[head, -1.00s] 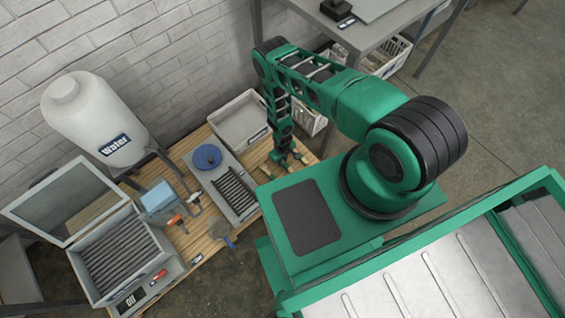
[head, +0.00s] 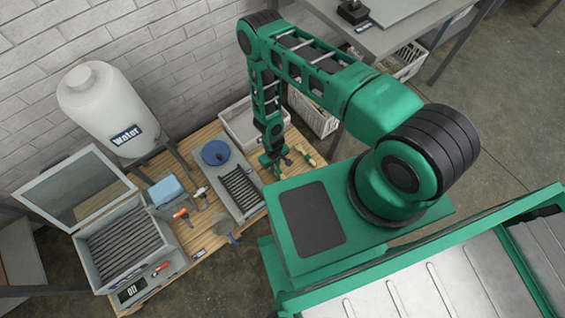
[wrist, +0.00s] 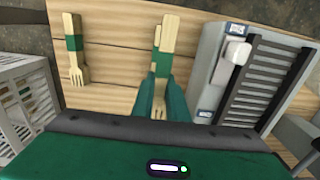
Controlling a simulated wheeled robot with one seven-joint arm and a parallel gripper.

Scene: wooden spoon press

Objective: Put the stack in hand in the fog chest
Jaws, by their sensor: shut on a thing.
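My gripper (wrist: 162,90) is shut on a stack (wrist: 168,36) of pale wooden forks with a dark green band. The fork tines show between the fingers. I cannot tell whether the stack touches the table. In the head view my gripper (head: 274,164) is low over the right end of the wooden table, and the held stack is mostly hidden. The fog chest, as I take it, is the grey box (head: 168,254) at the far left of the table. Its glass lid (head: 72,188) stands open, dark slats line its inside, and its front display reads "Off".
A second banded fork stack (wrist: 74,44) lies left of my gripper. A grey slatted unit (wrist: 212,62) with a blue disc (head: 215,153) stands close on its other side. A blue-topped device (head: 166,190), small tools, a white water tank (head: 108,110) and a grey bin (head: 236,126) stand around.

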